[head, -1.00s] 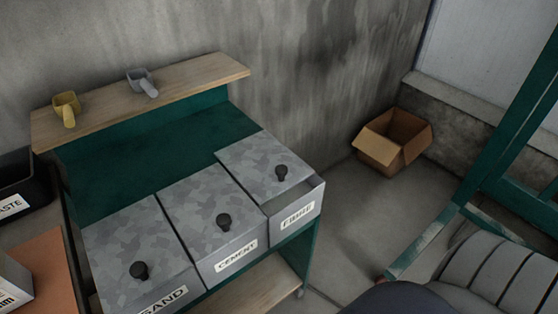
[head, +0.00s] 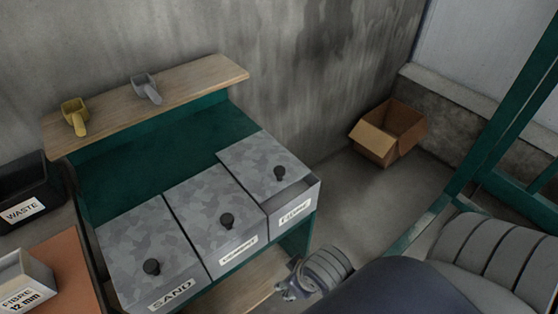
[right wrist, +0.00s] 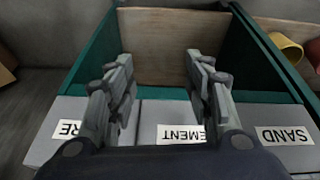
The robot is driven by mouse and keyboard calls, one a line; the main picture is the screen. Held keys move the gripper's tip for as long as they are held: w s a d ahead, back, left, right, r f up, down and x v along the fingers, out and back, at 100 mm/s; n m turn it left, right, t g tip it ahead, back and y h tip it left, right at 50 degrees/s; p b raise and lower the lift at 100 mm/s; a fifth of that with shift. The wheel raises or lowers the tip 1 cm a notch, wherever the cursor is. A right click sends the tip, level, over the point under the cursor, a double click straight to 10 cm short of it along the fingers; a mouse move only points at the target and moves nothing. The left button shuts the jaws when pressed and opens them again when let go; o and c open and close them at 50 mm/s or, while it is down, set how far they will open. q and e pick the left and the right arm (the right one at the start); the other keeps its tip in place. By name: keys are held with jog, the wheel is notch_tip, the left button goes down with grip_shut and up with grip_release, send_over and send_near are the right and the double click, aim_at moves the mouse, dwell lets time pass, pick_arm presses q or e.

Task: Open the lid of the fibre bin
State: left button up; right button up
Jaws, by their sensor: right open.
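The fibre bin (head: 293,212) is the rightmost of three grey bins in the green stand. Its mottled grey lid (head: 262,166) with a black knob (head: 280,173) sits back from the front, leaving a gap along the front edge. My right gripper (head: 286,288) is low in front of the stand, apart from the bin and lid. In the right wrist view its two fingers (right wrist: 158,70) are spread with nothing between them. Part of the fibre label (right wrist: 70,129) shows at the left there; the lid knob is not visible in that view. My left gripper is not in view.
The cement bin (head: 238,257) and sand bin (head: 172,297) stand to the left, lids on. A wooden shelf (head: 190,88) behind holds a yellow scoop (head: 75,115) and a grey scoop (head: 147,88). A cardboard box (head: 385,135) lies on clear floor at the right.

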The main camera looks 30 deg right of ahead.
jog(key=w+r+n+t, duration=0.5)
jog(key=w+r+t, duration=0.6)
jog(key=w+r, duration=1)
jog(key=w+a+r+n+t+y, duration=0.3)
jog(key=a+r+n+y, duration=0.2)
jog(key=a+r+n, duration=0.15)
jog(key=w+a+r+n+t+y, duration=0.2)
jog(key=w+a+r+n+y, duration=0.15)
jog(key=a+r+n, duration=0.35)
jog(key=s+a+r+n+g+y, duration=0.3)
jog(key=a+r+n+g+y, duration=0.15)
jog(key=n+y, duration=0.4)
jog(key=n+g+h, duration=1.5)
jog(key=n+h, duration=0.2)
send_over(279, 169)
notch_tip(279, 169, down, 17)
notch_tip(279, 169, down, 10)
jog(key=p, duration=0.3)
